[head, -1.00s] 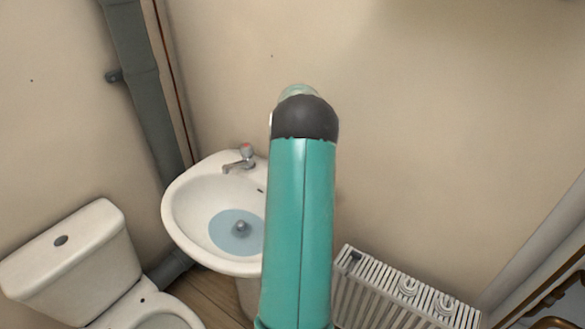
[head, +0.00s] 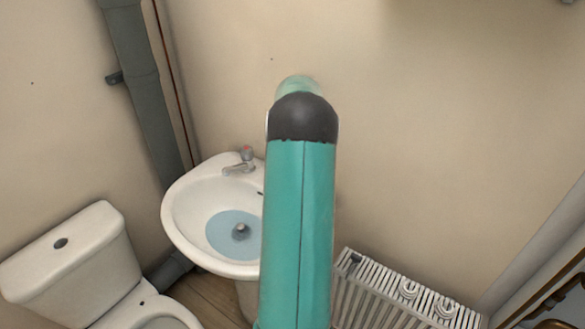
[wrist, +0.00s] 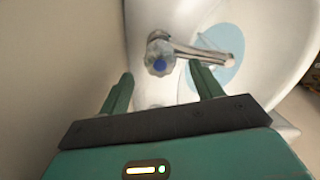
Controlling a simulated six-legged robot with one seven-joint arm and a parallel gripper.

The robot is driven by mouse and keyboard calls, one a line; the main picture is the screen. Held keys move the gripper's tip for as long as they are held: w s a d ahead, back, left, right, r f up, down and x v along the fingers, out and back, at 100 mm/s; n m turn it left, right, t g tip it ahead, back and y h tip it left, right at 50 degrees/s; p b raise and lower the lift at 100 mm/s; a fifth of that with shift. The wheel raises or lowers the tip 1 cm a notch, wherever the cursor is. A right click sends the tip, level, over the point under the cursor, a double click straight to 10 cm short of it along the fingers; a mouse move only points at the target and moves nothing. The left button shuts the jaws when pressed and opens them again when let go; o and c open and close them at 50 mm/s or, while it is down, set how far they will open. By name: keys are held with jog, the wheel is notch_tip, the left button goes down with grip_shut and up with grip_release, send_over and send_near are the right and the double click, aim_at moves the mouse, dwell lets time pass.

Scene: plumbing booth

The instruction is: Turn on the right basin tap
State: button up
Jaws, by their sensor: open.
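The right basin tap (wrist: 161,56) is chrome with a blue-marked knob, and shows in the wrist view with its spout pointing right over the bowl. My gripper (wrist: 160,76) is open, its two green fingers apart on either side of the knob in the picture. The knob appears a little beyond the fingertips, and I cannot tell whether they touch it. In the head view my arm hides the right tap and the gripper. The white basin (head: 185,220) shows there, with a red-marked left tap (head: 241,160) on its back rim.
Bluish water (head: 222,236) lies in the bowl. A white toilet (head: 85,255) stands left of the basin and a white radiator (head: 375,300) to the right. A grey pipe (head: 140,90) runs up the wall. The wall is close to the gripper's left in the wrist view.

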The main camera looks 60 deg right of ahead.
notch_tip(320, 180, up, 9)
jog(key=shift+f, duration=0.15)
dwell(0.6)
